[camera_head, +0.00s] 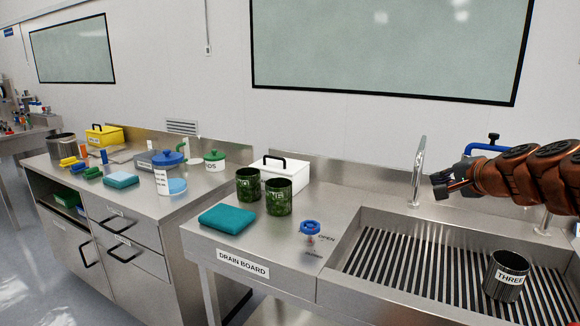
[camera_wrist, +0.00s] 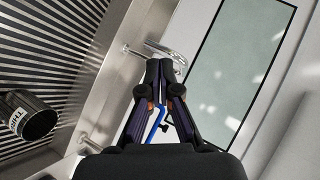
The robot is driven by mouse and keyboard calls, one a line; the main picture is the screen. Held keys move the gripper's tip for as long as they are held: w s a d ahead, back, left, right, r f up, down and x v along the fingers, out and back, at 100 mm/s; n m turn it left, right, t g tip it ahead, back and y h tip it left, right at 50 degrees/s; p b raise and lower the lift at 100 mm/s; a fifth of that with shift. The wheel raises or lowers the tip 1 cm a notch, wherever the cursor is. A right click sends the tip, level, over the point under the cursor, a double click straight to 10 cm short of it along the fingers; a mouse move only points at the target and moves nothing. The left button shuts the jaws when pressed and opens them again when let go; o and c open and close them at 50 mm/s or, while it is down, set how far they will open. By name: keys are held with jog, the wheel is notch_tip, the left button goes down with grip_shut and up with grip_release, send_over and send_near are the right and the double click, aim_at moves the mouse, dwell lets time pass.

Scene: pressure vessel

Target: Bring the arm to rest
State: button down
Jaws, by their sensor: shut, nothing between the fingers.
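My arm comes in from the right edge of the head view, held above the sink (camera_head: 345,285). My gripper (camera_head: 442,186) points left, near the tall metal faucet (camera_head: 419,170). In the wrist view the fingers of my gripper (camera_wrist: 159,66) are together with nothing between them. The curved faucet (camera_wrist: 165,50) shows just beyond the fingertips there; whether they touch it I cannot tell. A blue bent bar (camera_wrist: 156,125) shows behind the fingers; blue also shows behind my arm in the head view (camera_head: 482,147).
A dark cup labelled THREE (camera_head: 506,276) stands on the slatted sink floor. The left counter holds several items.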

jog(key=s+a+f+n+g+y+p, duration=0.1)
jog(key=s+a+f+n+g, duration=0.3)
jog(key=s+a+f, duration=0.55)
jog(key=s+a+f+n+g+y+p, duration=0.25)
jog(key=s+a+n+g, duration=0.35)
jog(key=a, duration=0.8)
jog(key=s+d+f+n+g+h, duration=0.1)
jog(key=s+f, duration=0.3)
jog(key=s, duration=0.8)
jog(key=s+d+f+n+g+h+p, duration=0.1)
jog(key=s+f+g+h, duration=0.3)
jog(key=s, duration=0.8)
jog(key=shift+s+n, duration=0.35)
jog(key=shift+n, duration=0.45)
jog(key=shift+d, duration=0.15)
